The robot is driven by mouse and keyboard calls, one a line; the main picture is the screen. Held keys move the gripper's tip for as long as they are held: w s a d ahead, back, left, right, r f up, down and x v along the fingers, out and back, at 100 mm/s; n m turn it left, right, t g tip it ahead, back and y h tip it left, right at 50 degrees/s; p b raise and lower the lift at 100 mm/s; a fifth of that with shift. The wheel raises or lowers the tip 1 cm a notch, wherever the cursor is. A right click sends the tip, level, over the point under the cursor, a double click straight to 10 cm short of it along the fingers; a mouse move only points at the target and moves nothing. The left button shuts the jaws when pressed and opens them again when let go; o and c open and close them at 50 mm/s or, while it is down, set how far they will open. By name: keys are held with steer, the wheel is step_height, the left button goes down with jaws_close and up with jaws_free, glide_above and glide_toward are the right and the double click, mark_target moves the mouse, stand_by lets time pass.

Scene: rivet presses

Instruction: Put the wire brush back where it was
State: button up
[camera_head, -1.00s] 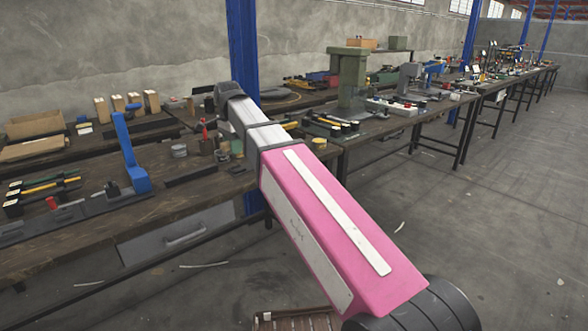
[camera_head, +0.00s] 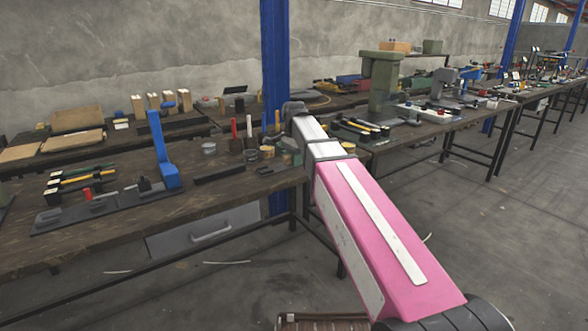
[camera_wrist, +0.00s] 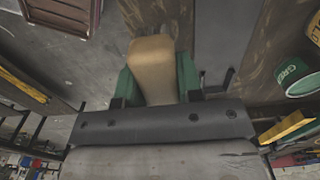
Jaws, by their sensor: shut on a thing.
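In the wrist view my gripper (camera_wrist: 156,82) has its green-padded fingers closed on a tan, wood-coloured handle (camera_wrist: 153,60), which I take to be the wire brush. The handle's far end is in sight; the bristles are not visible. Bench edge and floor show beyond it. In the head view my arm reaches to the bench near the blue post, and its own end hides the fingers and the brush. No empty spot can be made out as the brush's former place.
The bench (camera_head: 95,245) carries a blue lever press (camera_head: 165,160), a grey tin (camera_head: 208,149) and red- and white-handled tools (camera_head: 241,137). A blue post (camera_head: 274,60) stands behind my arm. In the wrist view a green-topped tin (camera_wrist: 293,78) is at right and a reddish crate (camera_wrist: 62,15) lies below on the floor.

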mark_target(294, 174)
steer(key=shift+f, duration=1.9)
steer(key=shift+f, duration=0.1)
steer(key=o, duration=1)
step_height(294, 174, up, 12)
steer(key=shift+r, duration=0.15)
